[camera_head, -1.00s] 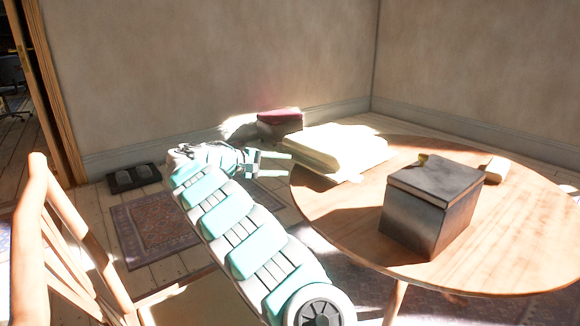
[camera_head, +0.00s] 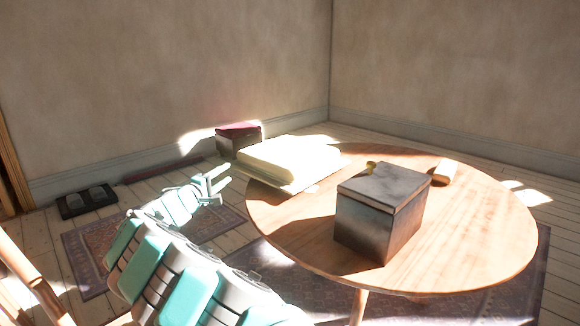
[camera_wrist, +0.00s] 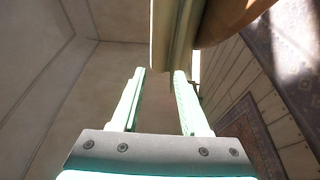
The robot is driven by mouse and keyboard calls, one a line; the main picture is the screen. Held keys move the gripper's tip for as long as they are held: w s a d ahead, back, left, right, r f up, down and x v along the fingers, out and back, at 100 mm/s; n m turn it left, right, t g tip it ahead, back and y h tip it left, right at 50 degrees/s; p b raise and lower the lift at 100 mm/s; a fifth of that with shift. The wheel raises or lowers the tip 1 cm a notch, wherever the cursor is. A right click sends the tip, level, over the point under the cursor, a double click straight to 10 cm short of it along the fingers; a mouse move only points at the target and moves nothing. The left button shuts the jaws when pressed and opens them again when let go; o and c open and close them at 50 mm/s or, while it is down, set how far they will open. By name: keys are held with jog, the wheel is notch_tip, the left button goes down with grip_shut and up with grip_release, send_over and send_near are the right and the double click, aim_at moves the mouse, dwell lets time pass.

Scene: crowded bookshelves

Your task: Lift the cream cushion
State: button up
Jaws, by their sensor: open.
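The cream cushion (camera_head: 290,156) lies flat on the far left part of the round wooden table (camera_head: 455,235), in bright sunlight. Its left end lies close to the table's edge. My gripper (camera_head: 224,175) is open and empty, just left of the cushion and apart from it in the head view. In the wrist view, the cushion (camera_wrist: 173,35) shows as a pale slab beyond my open fingertips (camera_wrist: 160,72). It lines up with the gap's right part and the right finger. The cushion's far side is hidden.
A dark grey box (camera_head: 380,212) stands on the table, right of the cushion. A small cream roll (camera_head: 445,171) lies behind the box. A dark red-topped box (camera_head: 238,136) is beyond the cushion by the wall. A wooden chair (camera_head: 30,285) stands at lower left.

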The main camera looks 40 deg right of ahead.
aim_at(244, 173)
jog(key=w+d+f+n+t+y+p, duration=0.1)
jog(key=w+d+f, duration=0.1)
jog(key=d, duration=0.6)
jog(key=shift+w+f+n+t, duration=0.3)
jog(key=shift+f+t, duration=0.1)
jog(key=shift+f, duration=0.25)
jog(key=shift+c, duration=0.2)
grip_shut()
dwell(1.0)
